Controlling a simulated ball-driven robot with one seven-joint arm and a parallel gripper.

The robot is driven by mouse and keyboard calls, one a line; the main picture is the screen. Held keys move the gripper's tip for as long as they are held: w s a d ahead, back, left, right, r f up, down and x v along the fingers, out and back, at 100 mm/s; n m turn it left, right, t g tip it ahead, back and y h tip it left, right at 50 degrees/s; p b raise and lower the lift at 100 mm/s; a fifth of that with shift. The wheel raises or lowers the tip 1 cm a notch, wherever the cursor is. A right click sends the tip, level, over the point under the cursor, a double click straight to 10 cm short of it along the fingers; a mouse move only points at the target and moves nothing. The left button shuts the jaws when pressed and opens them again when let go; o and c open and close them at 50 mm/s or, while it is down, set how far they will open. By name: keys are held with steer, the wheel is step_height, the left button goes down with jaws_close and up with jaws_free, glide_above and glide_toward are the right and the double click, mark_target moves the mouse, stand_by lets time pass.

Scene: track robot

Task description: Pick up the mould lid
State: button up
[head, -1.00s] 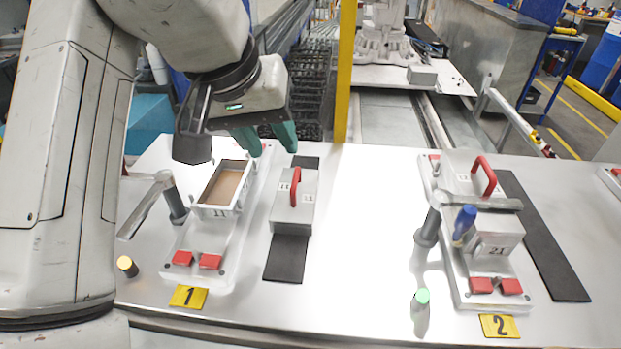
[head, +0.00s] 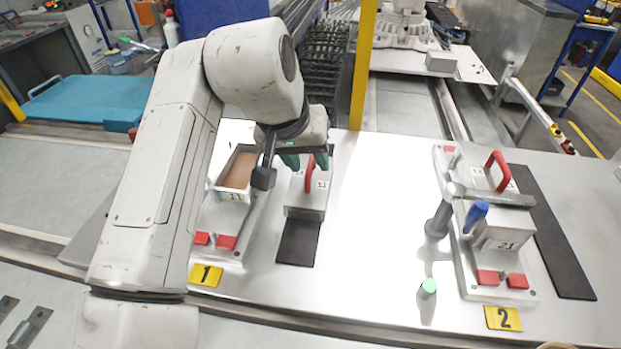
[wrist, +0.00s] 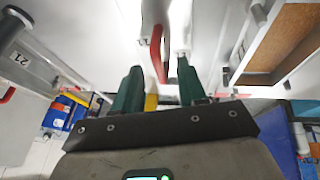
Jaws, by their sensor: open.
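The mould lid (head: 305,203) is a grey block with a red arched handle (head: 309,180). It sits on a black mat at station 1, right of the open mould (head: 230,195), which has a brown inside. My gripper (head: 306,160) has two teal fingers and is open just above the lid, at the top of the handle. In the wrist view the red handle (wrist: 158,58) shows in the gap between the open fingers (wrist: 159,72). I cannot tell whether a finger touches it. The gripper hides part of the lid's far end.
Station 2 (head: 510,290) at the right has a clamped mould, a second red handle (head: 498,168) and a blue-capped item (head: 475,215). A green-topped post (head: 428,289) stands left of it. A yellow pole (head: 364,70) rises behind. The middle of the table is clear.

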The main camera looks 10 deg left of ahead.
steer(key=shift+c, duration=0.3)
jaws_close()
stand_by(1.1)
